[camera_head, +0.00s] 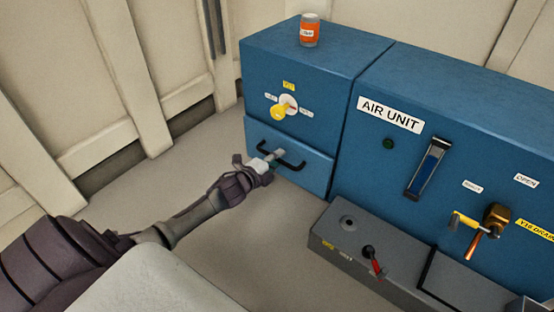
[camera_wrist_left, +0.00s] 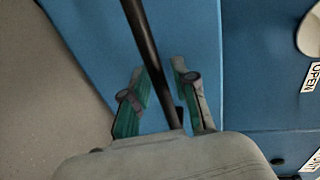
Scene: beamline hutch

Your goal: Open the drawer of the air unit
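The blue air unit (camera_head: 355,150) has a drawer (camera_head: 312,173) at the bottom of its left cabinet. The drawer front looks flush with the cabinet. A black bar handle (camera_head: 292,163) runs across the drawer front, and it also shows in the left wrist view (camera_wrist_left: 143,35). My left gripper (camera_head: 272,158) is at the left part of this handle. In the left wrist view, the bar passes between the two spread fingers (camera_wrist_left: 161,85), with gaps visible; firm contact cannot be seen. The fingers partly hide the handle in the head view. My right gripper is out of view.
A yellow knob (camera_head: 279,112) sits above the drawer, and an orange-labelled jar (camera_head: 310,31) stands on top. A grey box (camera_head: 345,235) with a red-tipped lever stands on the right, near the drawer's right side. The floor (camera_head: 255,225) before the drawer looks clear.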

